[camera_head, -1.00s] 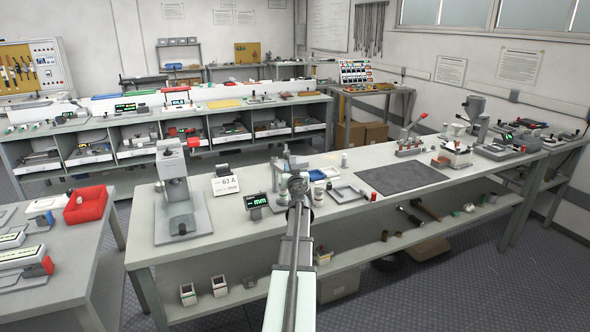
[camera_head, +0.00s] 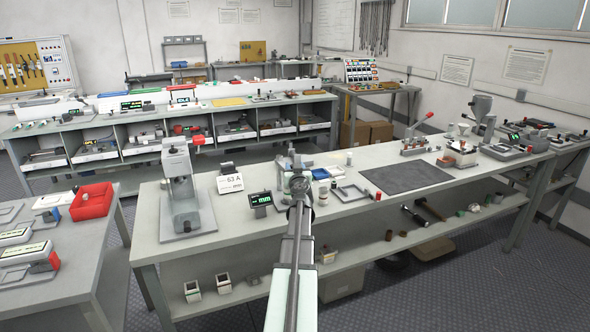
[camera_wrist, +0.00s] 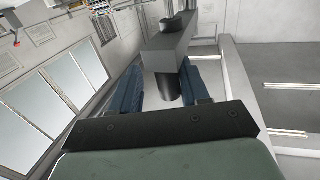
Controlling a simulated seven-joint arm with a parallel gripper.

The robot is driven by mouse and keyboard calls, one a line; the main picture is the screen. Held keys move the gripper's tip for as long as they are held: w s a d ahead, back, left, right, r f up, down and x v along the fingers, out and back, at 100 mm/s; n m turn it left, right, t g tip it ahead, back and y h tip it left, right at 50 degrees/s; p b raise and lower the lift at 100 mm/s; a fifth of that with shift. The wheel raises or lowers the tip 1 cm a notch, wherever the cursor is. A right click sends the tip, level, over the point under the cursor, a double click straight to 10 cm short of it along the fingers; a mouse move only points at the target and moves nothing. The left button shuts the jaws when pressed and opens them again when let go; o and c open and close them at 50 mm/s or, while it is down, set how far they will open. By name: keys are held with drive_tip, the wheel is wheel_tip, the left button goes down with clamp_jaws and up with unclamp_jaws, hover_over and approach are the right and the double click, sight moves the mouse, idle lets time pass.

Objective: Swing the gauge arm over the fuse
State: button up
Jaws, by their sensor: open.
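In the wrist view, a grey bar (camera_wrist: 170,45) that looks like the gauge arm lies across my blue fingertips, with a dark round knob on top. A dark cylinder (camera_wrist: 170,88) hangs below it, between the fingers. My gripper (camera_wrist: 162,67) is open around this cylinder, with a gap visible on the left side; contact on the right is unclear. In the head view, my gripper (camera_head: 299,184) is over the front bench, beside the small "mm" display (camera_head: 260,200). My arm and gripper hide most of the gauge there. I cannot make out the fuse.
A grey press-like stand (camera_head: 182,190) and a "63 A" sign (camera_head: 229,181) stand to the left on the bench. A small jar (camera_head: 322,195), a grey frame (camera_head: 350,193) and a bare dark mat (camera_head: 405,177) lie to the right. A red bin (camera_head: 92,202) is on the left table.

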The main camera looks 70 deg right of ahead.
drive_tip(key=shift+a, duration=0.15)
drive_tip(key=v, duration=1.3)
drive_tip(key=shift+s+a, duration=0.15)
drive_tip(key=shift+s, duration=0.1)
